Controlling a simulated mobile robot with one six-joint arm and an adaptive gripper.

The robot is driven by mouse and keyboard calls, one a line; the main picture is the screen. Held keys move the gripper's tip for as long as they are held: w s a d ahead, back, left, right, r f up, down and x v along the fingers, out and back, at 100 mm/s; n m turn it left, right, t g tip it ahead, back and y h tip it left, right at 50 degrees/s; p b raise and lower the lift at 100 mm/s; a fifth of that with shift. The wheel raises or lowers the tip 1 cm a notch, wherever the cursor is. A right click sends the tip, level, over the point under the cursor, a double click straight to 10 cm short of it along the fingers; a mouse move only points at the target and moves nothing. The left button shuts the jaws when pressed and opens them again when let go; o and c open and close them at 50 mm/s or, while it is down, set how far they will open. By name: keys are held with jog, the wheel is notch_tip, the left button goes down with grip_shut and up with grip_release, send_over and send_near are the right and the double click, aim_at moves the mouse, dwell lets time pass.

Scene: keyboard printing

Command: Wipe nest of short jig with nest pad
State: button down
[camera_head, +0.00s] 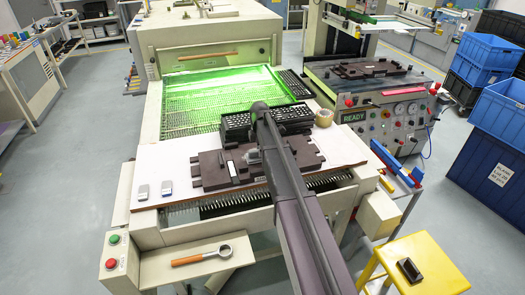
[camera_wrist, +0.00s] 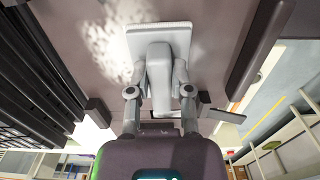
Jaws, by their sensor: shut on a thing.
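A dark brown jig (camera_head: 215,182) lies on the white table board, with my arm crossing in front of it. I cannot read its label to tell whether it is the short jig. My gripper (camera_wrist: 160,80) is shut on the grey handle of a pad with a pale flat plate (camera_wrist: 158,32). In the wrist view the plate is at or very close to a brown jig surface (camera_wrist: 215,35); I cannot tell whether it touches. A whitish mottled patch (camera_wrist: 112,42) lies on that surface beside the plate. In the head view the gripper (camera_head: 253,156) is over the jig.
Two small grey pads (camera_head: 142,192) (camera_head: 167,187) lie on the board left of the jig. A black keyboard (camera_head: 290,118) sits behind the jig, and a tape roll (camera_head: 324,118) stands to its right. Another brown jig (camera_head: 370,69) sits on the right machine. The board's left side is mostly clear.

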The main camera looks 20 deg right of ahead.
aim_at(253, 151)
jog(key=shift+a, duration=0.2)
dwell(0.3)
jog(key=shift+a+f, duration=0.1)
jog(key=shift+a, duration=1.15)
jog(key=shift+a, duration=1.4)
jog(key=shift+d, duration=0.15)
jog(key=shift+d, duration=1.25)
jog(key=shift+d, duration=0.2)
jog(key=shift+d, duration=1.2)
